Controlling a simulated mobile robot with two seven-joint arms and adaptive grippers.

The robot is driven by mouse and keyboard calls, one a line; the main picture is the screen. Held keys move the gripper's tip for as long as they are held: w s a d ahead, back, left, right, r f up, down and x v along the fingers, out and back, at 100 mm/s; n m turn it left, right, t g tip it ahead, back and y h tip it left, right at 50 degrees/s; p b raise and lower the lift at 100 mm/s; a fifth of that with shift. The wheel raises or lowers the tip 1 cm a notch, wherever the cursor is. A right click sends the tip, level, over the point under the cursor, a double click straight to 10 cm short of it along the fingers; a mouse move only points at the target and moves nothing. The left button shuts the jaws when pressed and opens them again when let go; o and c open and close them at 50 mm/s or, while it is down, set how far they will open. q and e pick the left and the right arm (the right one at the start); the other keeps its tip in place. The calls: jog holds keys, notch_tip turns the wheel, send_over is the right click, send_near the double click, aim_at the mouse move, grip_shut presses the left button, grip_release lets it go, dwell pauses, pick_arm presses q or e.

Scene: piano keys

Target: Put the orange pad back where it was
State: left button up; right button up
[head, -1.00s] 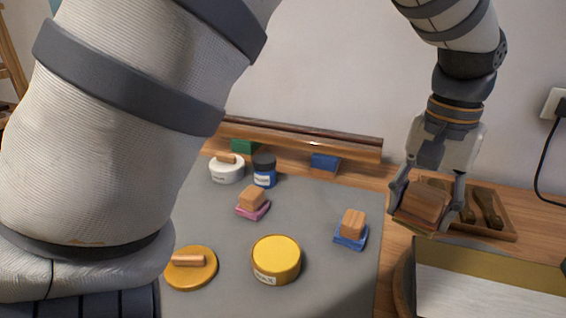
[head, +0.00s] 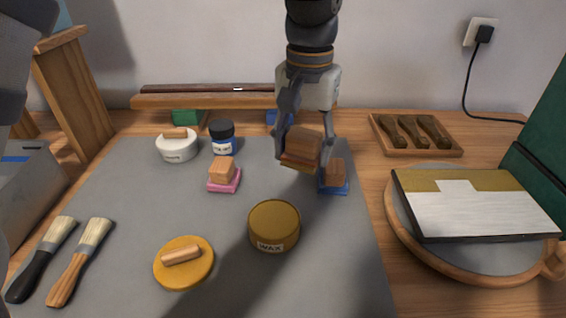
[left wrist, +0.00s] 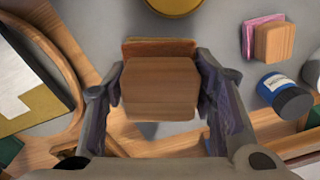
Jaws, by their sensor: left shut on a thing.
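My left gripper (head: 297,140) is shut on a wooden-handled block, the orange pad (head: 302,147), and holds it over the grey mat (head: 330,260). In the left wrist view, the block (left wrist: 160,88) sits between both fingers (left wrist: 160,95), with an orange-brown layer showing along one edge. In the head view it partly covers the blue pad (head: 335,186), which has a wooden handle. A pink pad (head: 224,184) with a wooden handle lies to the left on the mat. My right gripper is not in view.
A yellow tin (head: 274,225), yellow round lid (head: 184,262), white jar (head: 177,147) and dark blue jar (head: 222,137) stand on the mat. Brushes (head: 80,262) lie at left. A wooden rack (head: 205,101) stands behind; a tool tray (head: 416,135) and round board (head: 395,225) are right.

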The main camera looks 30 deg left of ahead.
pick_arm(q)
jog(key=b, duration=0.1)
send_over(282, 178)
jog(key=f, duration=0.7)
jog(key=shift+s+d+f, duration=0.15)
jog(key=shift+d, duration=0.15)
jog(key=shift+w+a+f, duration=0.1)
jog(key=shift+a+f, duration=0.05)
jog(key=shift+f, duration=0.75)
jog(key=shift+w+a+f, duration=0.1)
jog(key=shift+a+f, duration=0.05)
jog(key=shift+f, duration=0.75)
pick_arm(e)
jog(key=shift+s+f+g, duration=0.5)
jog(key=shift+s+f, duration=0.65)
pick_arm(q)
jog(key=shift+f, duration=0.15)
jog(key=o, duration=1.2)
notch_tip(282, 178, up, 12)
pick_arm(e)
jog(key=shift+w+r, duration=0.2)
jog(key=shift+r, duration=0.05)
